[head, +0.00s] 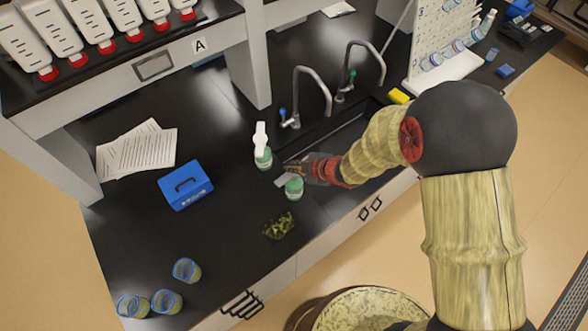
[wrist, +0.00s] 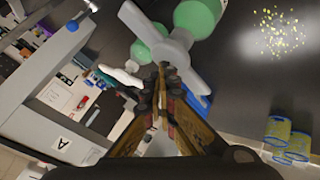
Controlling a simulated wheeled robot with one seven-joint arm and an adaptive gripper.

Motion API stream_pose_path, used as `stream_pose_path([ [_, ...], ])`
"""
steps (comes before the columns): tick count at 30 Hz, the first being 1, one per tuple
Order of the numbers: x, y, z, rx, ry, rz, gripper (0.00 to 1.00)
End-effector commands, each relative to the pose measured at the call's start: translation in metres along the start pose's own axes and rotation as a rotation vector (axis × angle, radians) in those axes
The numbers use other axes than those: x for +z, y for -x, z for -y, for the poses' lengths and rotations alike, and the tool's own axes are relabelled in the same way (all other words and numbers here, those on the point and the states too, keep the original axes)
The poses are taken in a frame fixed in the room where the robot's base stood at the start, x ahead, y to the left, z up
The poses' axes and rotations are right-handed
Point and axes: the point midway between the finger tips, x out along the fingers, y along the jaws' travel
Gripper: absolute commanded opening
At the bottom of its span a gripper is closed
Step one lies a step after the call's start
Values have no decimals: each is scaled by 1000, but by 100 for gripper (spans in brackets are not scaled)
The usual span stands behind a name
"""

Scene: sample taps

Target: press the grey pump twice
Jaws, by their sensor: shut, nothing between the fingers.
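The grey pump (head: 285,180) tops a green bottle (head: 294,189) near the counter's front edge, by the sink. In the wrist view the grey pump (wrist: 172,46) is large, with its green bottle (wrist: 197,16) partly behind it. A second green bottle (head: 263,160) with a white pump (head: 260,135) stands further back; its white pump (wrist: 121,76) also shows in the wrist view. My gripper (head: 287,166) is shut and empty, between the two bottles and close to the grey pump. Its fingertips (wrist: 158,76) appear just beside the grey pump head; I cannot tell whether they touch it.
A blue box (head: 186,185) and papers (head: 137,150) lie to the left. Two taps (head: 309,90) rise behind the sink. The counter between the box and the heap is clear.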

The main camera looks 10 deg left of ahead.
Motion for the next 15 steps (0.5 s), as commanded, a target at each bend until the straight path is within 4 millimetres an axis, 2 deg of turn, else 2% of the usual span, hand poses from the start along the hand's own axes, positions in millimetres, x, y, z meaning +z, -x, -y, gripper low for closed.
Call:
stream_pose_path([
  [15, 4, -4, 4, -2, -1, 1, 0],
])
